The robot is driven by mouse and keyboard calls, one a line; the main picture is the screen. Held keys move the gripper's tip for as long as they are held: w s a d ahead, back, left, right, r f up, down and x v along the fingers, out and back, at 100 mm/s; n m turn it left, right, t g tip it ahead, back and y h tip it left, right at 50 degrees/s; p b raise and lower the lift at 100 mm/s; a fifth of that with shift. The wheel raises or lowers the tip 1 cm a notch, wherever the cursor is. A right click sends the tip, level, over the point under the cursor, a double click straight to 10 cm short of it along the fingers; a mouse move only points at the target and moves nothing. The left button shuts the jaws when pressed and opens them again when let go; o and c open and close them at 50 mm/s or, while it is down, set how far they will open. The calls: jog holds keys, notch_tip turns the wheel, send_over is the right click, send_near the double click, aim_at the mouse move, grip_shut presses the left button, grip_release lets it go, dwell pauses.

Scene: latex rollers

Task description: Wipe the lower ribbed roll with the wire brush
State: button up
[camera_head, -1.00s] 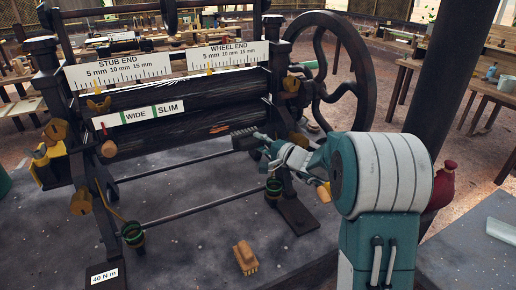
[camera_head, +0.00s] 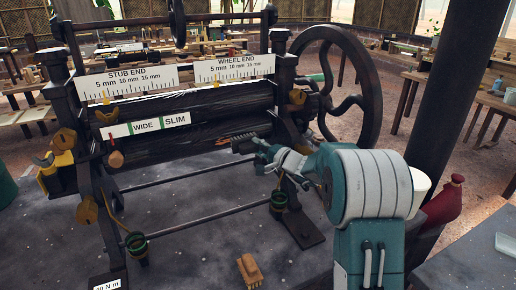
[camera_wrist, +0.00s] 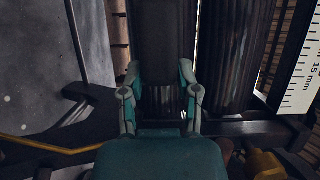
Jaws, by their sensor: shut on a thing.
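The machine's lower ribbed roll (camera_head: 200,139) is a dark cylinder under the upper roll (camera_head: 190,103); a WIDE/SLIM label strip lies in front of part of it. My gripper (camera_head: 263,153) is shut on the dark wire brush (camera_head: 243,143), near the roll's wheel end. The brush overlaps the roll's lower right part; I cannot tell if it touches. In the wrist view my gripper (camera_wrist: 160,92) has its fingers on either side of a dark block, apparently the brush (camera_wrist: 160,45). A ribbed roll (camera_wrist: 232,50) runs alongside it on the right.
A large handwheel (camera_head: 371,90) and black side frame (camera_head: 287,95) stand close to my arm. Two crossbars (camera_head: 200,220) run below the rolls. A wooden brush (camera_head: 249,271) lies on the grey surface. A dark post (camera_head: 452,95) and red bottle (camera_head: 443,202) are at right.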

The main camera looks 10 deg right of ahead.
jog(key=shift+w+a, duration=0.2)
jog(key=shift+w, duration=0.65)
dwell(0.4)
jog(key=shift+a, duration=0.1)
jog(key=shift+s+a, duration=0.25)
jog(key=shift+a, duration=0.5)
jog(key=shift+s+a, duration=0.2)
jog(key=shift+a, duration=0.5)
jog(key=shift+s+a, duration=0.5)
jog(key=shift+a, duration=2.75)
jog(key=shift+w+d, duration=0.35)
jog(key=shift+d, duration=1.25)
jog(key=shift+w+d, duration=0.35)
jog(key=shift+d, duration=1.25)
jog(key=shift+w+d, duration=0.35)
jog(key=shift+d, duration=1.25)
jog(key=shift+s+d, duration=0.2)
jog(key=shift+s, duration=0.8)
jog(key=shift+s+d, duration=0.2)
jog(key=shift+s, duration=0.75)
jog(key=shift+s+d, duration=0.2)
jog(key=shift+s, duration=0.8)
